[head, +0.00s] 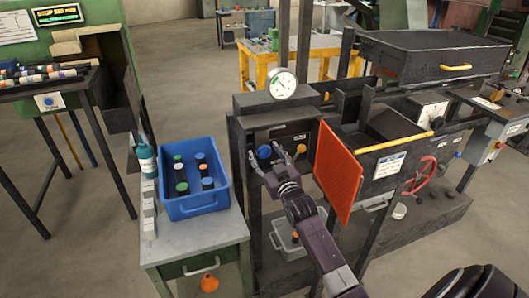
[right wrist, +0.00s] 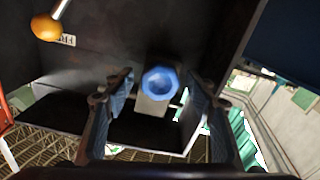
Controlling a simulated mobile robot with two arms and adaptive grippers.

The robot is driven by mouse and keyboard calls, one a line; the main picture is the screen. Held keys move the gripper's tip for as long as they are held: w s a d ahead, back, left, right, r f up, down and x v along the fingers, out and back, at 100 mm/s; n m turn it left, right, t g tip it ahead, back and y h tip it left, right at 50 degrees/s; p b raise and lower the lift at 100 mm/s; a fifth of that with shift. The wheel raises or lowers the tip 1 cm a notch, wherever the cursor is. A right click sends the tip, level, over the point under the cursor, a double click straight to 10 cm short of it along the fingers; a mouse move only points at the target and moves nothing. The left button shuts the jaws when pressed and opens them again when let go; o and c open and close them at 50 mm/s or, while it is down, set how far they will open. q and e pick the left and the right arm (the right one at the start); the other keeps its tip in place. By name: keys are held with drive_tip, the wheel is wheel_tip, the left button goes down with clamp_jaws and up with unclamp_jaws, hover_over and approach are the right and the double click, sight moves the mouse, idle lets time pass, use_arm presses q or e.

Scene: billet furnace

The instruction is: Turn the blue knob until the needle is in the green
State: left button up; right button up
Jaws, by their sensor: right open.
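The blue knob (head: 264,151) sits on the dark front panel of the furnace. In the right wrist view the blue knob (right wrist: 160,81) shows face-on, between and beyond the two fingertips. My right gripper (head: 277,159) is open in front of the panel, its fingers spread to either side of the knob; the fingers also show in the right wrist view (right wrist: 157,98). I see no clear contact with the knob. The round white gauge (head: 283,84) stands above the panel. Its needle and green zone are too small to read. My left gripper is not in view.
An orange-tipped lever (head: 302,148) is just right of the knob; its ball (right wrist: 45,28) shows at upper left in the wrist view. An orange door (head: 337,172) stands right of my arm. A blue bin (head: 194,207) with bottles is on the left table. A grey bin (head: 290,245) sits below.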

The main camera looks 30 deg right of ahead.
drive_tip(key=shift+w+d, duration=0.1)
drive_tip(key=shift+w, duration=0.25)
drive_tip(key=shift+c, duration=0.5)
drive_tip(key=c, duration=1.1)
drive_tip(key=shift+o, duration=0.2)
drive_tip(key=shift+r+m+p, duration=0.1)
drive_tip(key=shift+m+p, duration=0.35)
drive_tip(key=shift+m, duration=0.05)
drive_tip(key=shift+m+p, duration=0.3)
drive_tip(key=shift+m, duration=0.6)
